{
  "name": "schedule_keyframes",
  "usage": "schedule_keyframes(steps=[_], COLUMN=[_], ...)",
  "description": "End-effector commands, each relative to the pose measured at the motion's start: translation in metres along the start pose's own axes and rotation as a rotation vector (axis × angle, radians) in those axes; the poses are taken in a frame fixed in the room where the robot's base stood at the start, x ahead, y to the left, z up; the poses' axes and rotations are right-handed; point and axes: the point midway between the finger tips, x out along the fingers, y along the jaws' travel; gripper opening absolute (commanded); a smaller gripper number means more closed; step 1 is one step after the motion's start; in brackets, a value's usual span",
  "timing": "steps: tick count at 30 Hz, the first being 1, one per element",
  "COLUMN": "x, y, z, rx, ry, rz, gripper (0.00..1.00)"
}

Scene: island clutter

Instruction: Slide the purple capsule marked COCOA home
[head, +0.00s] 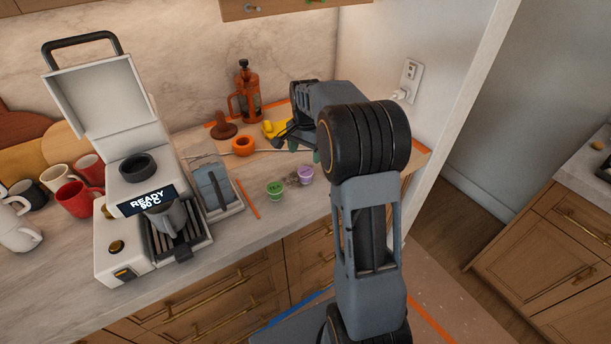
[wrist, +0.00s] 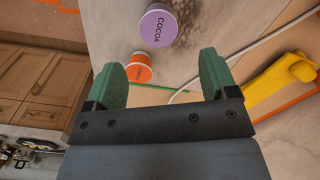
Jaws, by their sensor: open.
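The purple capsule marked COCOA (wrist: 158,27) shows in the wrist view just beyond the fingertips, its lettered lid facing the camera. In the head view the purple capsule (head: 305,174) stands on the counter right of a green capsule (head: 275,189). My gripper (wrist: 160,68) is open, its two green fingers apart and nothing held between them. In the head view my gripper is partly hidden by my arm, above and behind the purple capsule. The coffee machine (head: 118,225) stands at the left with its lid raised and a dark round opening (head: 137,168) on top. Its display reads READY.
An orange capsule (wrist: 138,68) is near the left finger. A white cable (wrist: 235,70) and a yellow object (wrist: 280,85) lie at the right. A grey lidded box (head: 215,190) stands beside the machine. Mugs (head: 75,198) crowd the left; a French press (head: 246,95) stands behind.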

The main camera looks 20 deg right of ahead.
Motion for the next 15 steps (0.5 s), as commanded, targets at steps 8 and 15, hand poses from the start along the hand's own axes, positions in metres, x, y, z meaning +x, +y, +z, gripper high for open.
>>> schedule_keyframes(steps=[8,15], x=[0.032,0.048], y=[0.0,0.001], z=[0.001,0.002], rx=[-0.002,-0.003], ry=[-0.001,-0.002], rz=[0.001,0.002], gripper=[0.79,0.79])
